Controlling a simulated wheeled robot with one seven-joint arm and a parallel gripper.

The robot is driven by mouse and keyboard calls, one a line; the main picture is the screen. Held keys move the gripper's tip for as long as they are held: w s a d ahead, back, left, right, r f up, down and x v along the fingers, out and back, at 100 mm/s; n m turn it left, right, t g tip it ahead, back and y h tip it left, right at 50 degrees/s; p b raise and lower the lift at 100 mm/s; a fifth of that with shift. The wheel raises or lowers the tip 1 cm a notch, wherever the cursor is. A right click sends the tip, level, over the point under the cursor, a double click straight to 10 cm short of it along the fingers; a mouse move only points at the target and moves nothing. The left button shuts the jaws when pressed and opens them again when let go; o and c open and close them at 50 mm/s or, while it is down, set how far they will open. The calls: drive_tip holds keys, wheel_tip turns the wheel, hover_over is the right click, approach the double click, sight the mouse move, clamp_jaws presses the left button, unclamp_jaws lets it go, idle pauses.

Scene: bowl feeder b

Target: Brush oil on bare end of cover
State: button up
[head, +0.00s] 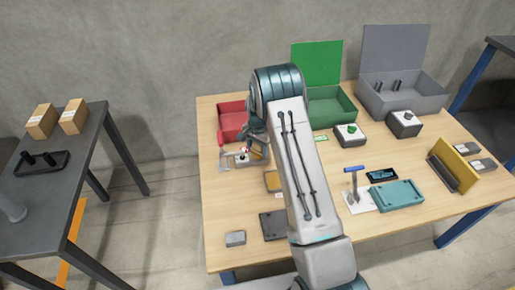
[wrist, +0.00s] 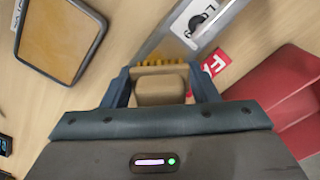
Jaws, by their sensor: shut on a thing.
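My gripper (wrist: 162,78) is shut on a brush (wrist: 160,90), seen as a tan block with a row of yellow bristles (wrist: 165,59) at its far side. The bristles are at the near end of a grey metal strip (wrist: 168,38), which looks like the cover and has a white label with a dark mark. I cannot tell whether they touch it. A shallow dark-rimmed tray with an amber surface (wrist: 60,35), perhaps the oil, lies at upper left in the wrist view. In the head view my gripper (head: 256,152) is partly hidden by my arm, near the table's left side.
A red bin (wrist: 290,95) stands close on the right in the wrist view, with a red tag (wrist: 216,62) beside the strip. In the head view, a green bin (head: 330,104) and grey bin (head: 405,98) stand at the back.

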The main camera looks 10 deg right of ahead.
sight(247, 158)
drive_tip(key=shift+f+b, duration=0.5)
drive_tip(key=shift+f, duration=0.25)
drive_tip(key=shift+a, duration=1.8)
drive_tip(key=shift+a+b, duration=0.4)
drive_tip(key=shift+c, duration=1.2)
drive_tip(key=shift+s+d, duration=0.15)
drive_tip(key=shift+d, duration=2.05)
drive_tip(key=shift+r+p, duration=1.3)
drive_tip(key=shift+r, duration=1.8)
